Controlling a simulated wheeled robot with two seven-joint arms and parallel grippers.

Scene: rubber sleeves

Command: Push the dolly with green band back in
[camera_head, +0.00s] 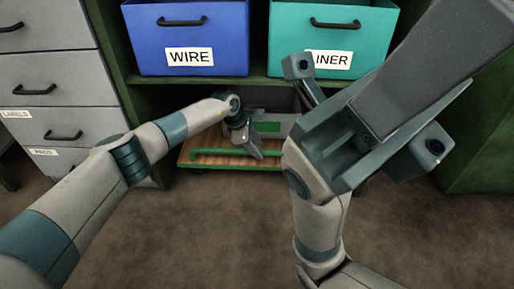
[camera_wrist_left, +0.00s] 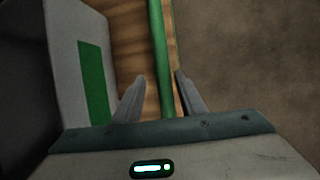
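The dolly (camera_head: 196,156) is a low wooden platform with a green bar (camera_head: 210,151) along its front edge. It juts out from under the shelf unit. On it stands a grey box with a green band (camera_head: 267,126), partly hidden by my arms. My left gripper (camera_head: 247,143) is at the dolly's front, pointing down. In the left wrist view its two fingers (camera_wrist_left: 160,98) are apart, one on each side of the green bar (camera_wrist_left: 158,50); I cannot tell whether they touch it. My right arm's hand fills the right foreground, and its fingertips cannot be made out.
A blue bin marked WIRE (camera_head: 190,35) and a teal bin (camera_head: 335,30) with a partly hidden label stand on the green shelf (camera_head: 240,80) above. Grey drawers (camera_head: 50,70) stand at the left. Brown floor (camera_head: 220,220) in front is clear.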

